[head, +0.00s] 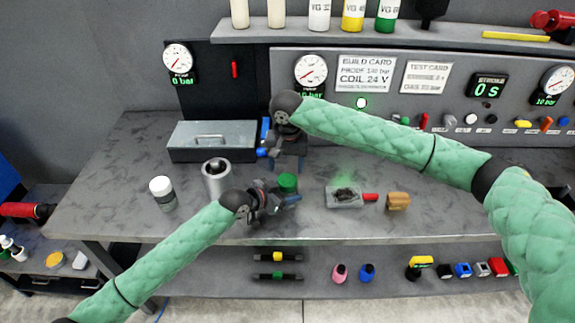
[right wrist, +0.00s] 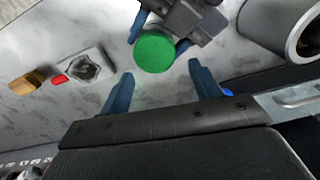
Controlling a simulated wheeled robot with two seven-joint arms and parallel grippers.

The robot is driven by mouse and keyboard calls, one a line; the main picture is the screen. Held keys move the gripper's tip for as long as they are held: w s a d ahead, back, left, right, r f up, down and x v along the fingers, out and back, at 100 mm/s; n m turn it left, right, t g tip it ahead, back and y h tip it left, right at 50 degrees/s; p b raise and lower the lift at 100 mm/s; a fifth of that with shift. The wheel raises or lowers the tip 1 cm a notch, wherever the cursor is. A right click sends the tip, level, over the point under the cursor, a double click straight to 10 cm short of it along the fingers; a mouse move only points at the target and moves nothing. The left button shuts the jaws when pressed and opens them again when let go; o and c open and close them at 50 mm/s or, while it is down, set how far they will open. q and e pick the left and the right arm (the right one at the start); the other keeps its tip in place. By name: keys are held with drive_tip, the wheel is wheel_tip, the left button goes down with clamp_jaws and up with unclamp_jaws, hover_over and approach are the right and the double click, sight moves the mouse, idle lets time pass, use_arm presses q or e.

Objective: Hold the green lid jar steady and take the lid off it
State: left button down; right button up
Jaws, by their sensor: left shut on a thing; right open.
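The green lid jar (head: 288,182) stands on the grey workbench near its front edge. In the right wrist view its round green lid (right wrist: 154,52) is seen from above and is on the jar. My left gripper (head: 280,199) is shut on the jar below the lid; in the right wrist view its blue fingers (right wrist: 160,35) lie on either side of the jar. My right gripper (head: 287,148) is open and empty, above and behind the jar in the head view. In the right wrist view its fingertips (right wrist: 160,70) are apart, with the lid beyond them.
A metal cylinder (head: 216,180) and a white-capped jar (head: 162,190) stand to the left. A grey toolbox (head: 213,140) is behind. Gauge panels line the back.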

drive_tip(key=w+a+r+n+t+y, duration=0.1)
drive_tip(key=w+a+r+t+y, duration=0.2)
drive_tip(key=w+a+r+t, duration=0.3)
drive_tip(key=w+a+r+n+t+y, duration=0.25)
drive_tip(key=w+r+t+y, duration=0.2)
drive_tip(key=w, duration=0.25)
drive_tip(key=s+a+r+n+g+y, duration=0.25)
drive_tip(key=a+r+n+y, duration=0.2)
drive_tip(key=r+n, duration=0.25)
drive_tip(key=s+a+r+n+g+y, duration=0.1)
drive_tip(key=s+a+r+n+y, duration=0.3)
drive_tip(key=r+n+y, duration=0.25)
drive_tip(key=s+a+f+n+g, duration=0.2)
drive_tip(key=s+n+g, duration=0.6)
drive_tip(key=n, duration=0.2)
drive_tip(key=n+h, duration=1)
drive_tip(key=h, duration=0.8)
hover_over(288, 179)
drive_tip(key=a, duration=0.1)
drive_tip(key=f, duration=1.8)
drive_tip(key=shift+s+f, duration=0.2)
drive_tip(key=shift+f, duration=0.1)
drive_tip(key=shift+w+d+t+h, duration=0.2)
drive_tip(key=shift+d+t+h, duration=0.15)
drive_tip(key=shift+d, duration=0.1)
drive_tip(key=shift+f, duration=4)
